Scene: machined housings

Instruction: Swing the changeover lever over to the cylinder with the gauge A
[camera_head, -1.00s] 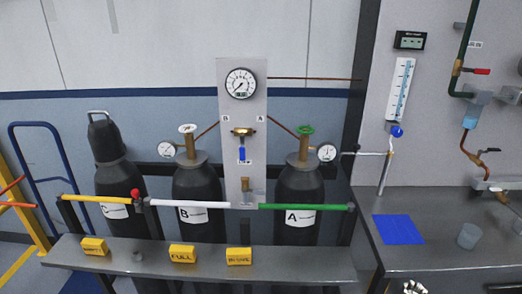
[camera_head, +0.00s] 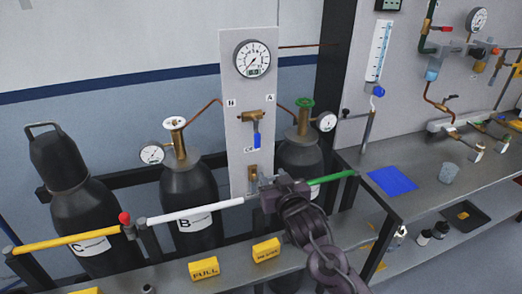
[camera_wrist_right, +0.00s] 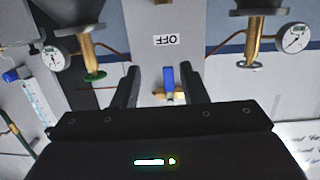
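The changeover lever (camera_head: 257,140) has a blue handle hanging straight down from a brass valve on the grey panel (camera_head: 237,165). The handle points at the OFF label, and it also shows in the right wrist view (camera_wrist_right: 168,77). Cylinder A (camera_head: 301,155), with a green handwheel and small gauge (camera_head: 327,122), stands right of the panel, partly hidden by my arm. Cylinder B (camera_head: 187,190) stands left. My right gripper (camera_head: 268,184) is below the lever, before the panel. Its fingers (camera_wrist_right: 159,75) are apart and empty, the handle showing between them; contact is not visible. My left gripper is not in view.
A rail with yellow, white and green (camera_head: 335,180) sections crosses before the cylinders. Yellow blocks (camera_head: 204,268) sit on the front shelf. A bench with a blue mat (camera_head: 391,180) stands right. A large gauge (camera_head: 252,58) tops the panel.

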